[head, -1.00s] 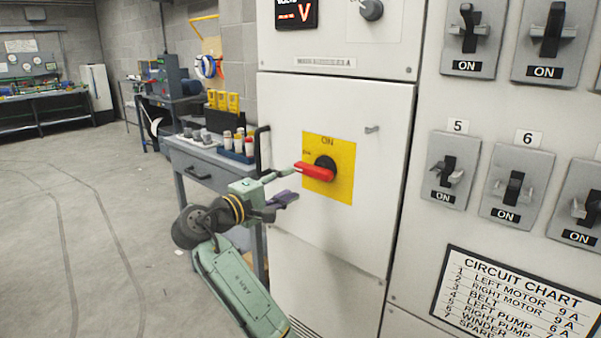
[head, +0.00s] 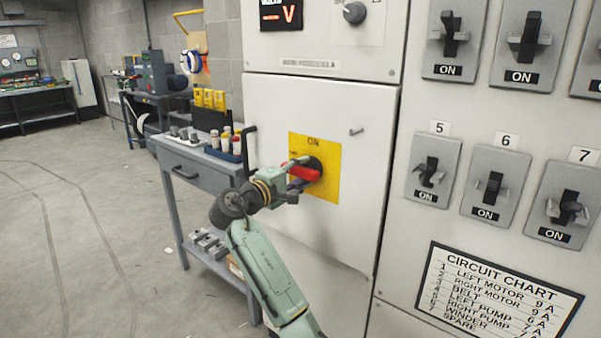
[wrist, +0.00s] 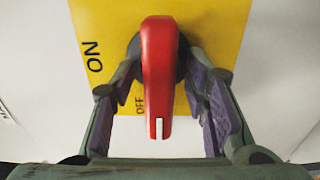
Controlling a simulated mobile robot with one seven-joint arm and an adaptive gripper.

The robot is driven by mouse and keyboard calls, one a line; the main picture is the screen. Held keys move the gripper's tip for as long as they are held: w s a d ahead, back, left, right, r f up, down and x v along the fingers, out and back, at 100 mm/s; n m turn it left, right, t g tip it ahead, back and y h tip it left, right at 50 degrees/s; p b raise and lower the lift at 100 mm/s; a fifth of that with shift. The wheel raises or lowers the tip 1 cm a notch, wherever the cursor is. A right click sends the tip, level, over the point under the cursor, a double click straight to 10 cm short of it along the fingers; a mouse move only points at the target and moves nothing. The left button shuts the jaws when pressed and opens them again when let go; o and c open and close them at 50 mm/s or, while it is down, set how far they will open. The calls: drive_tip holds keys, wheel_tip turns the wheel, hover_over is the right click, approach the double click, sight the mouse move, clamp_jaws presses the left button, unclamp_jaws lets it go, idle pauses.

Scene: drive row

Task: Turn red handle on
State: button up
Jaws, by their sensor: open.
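The red handle (head: 302,172) is a rotary lever on a black hub, mounted on a yellow plate (head: 327,184) on the white cabinet door. In the wrist view the red handle (wrist: 158,75) has its white-marked tip by the word OFF, with ON a quarter turn away on the yellow plate (wrist: 208,30). My gripper (head: 296,178) is at the handle in the head view. In the wrist view my gripper (wrist: 166,105) is open, with one finger on each side of the handle and visible gaps between. The fingers partly cover the handle in the head view.
A panel with several ON switches (head: 484,195) and a circuit chart (head: 502,290) is to the right. A black door handle (head: 249,148) stands out at the cabinet's left edge. A grey workbench (head: 205,170) with bottles is left of the cabinet. Open floor (head: 60,240) lies further left.

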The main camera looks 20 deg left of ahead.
drive_tip(key=shift+c, duration=0.4)
clamp_jaws()
